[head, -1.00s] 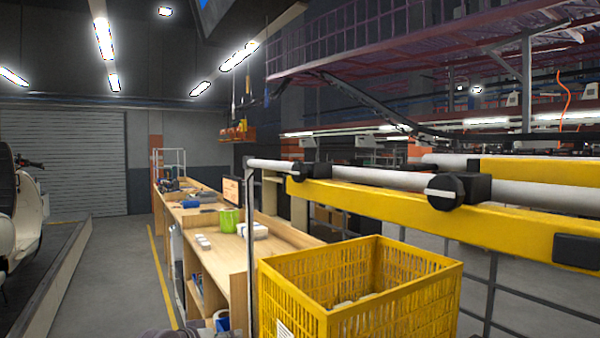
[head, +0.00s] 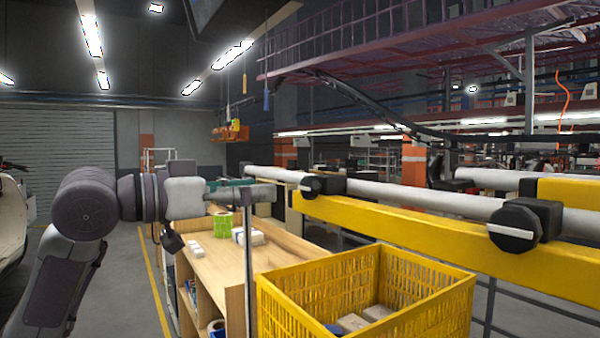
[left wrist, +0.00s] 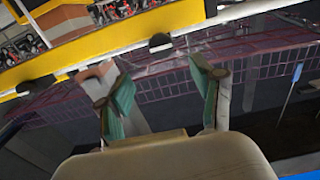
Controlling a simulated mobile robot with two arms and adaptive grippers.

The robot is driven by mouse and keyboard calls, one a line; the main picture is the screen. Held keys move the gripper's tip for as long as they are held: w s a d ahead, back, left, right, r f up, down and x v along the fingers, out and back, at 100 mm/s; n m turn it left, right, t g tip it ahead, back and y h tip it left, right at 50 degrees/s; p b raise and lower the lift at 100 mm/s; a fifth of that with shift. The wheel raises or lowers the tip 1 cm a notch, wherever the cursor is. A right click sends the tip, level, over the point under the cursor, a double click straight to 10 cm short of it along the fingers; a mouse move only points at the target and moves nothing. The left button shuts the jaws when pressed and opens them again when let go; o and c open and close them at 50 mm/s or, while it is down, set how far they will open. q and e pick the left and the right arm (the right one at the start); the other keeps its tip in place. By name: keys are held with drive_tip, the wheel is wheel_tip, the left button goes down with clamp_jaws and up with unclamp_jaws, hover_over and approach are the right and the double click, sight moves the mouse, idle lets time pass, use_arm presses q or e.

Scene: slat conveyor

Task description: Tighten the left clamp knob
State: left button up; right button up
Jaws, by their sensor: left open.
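The left clamp knob (head: 313,186) is a dark round knob with a pale bar across its face. It sits on a black clamp on the white rail (head: 400,195), above the yellow beam (head: 400,227). A second, nearer clamp knob (head: 513,230) is to the right. My left gripper (head: 252,190) points right, left of the left knob and apart from it. In the left wrist view its green-padded fingers (left wrist: 152,82) are spread with nothing between them. Dark knobs show beyond them along the yellow beam (left wrist: 110,50); I cannot tell which is which. My right gripper is not in view.
A yellow slotted crate (head: 365,270) holding a few small items stands below the beam. A wooden bench (head: 215,265) with a green container (head: 222,224) and white boxes is behind my left arm. Floor (head: 125,290) is open left of the bench.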

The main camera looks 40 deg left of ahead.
sight(305, 185)
use_arm(q)
drive_tip(key=p+x, duration=0.4)
drive_tip(key=x, duration=0.3)
drive_tip(key=shift+w+r, duration=0.1)
drive_tip(key=shift+w, duration=0.25)
drive_tip(key=shift+w+d+p, duration=0.2)
drive_tip(key=shift+w+p, duration=0.1)
drive_tip(key=shift+w, duration=0.15)
drive_tip(key=shift+c, duration=1.1)
drive_tip(key=c, duration=0.9)
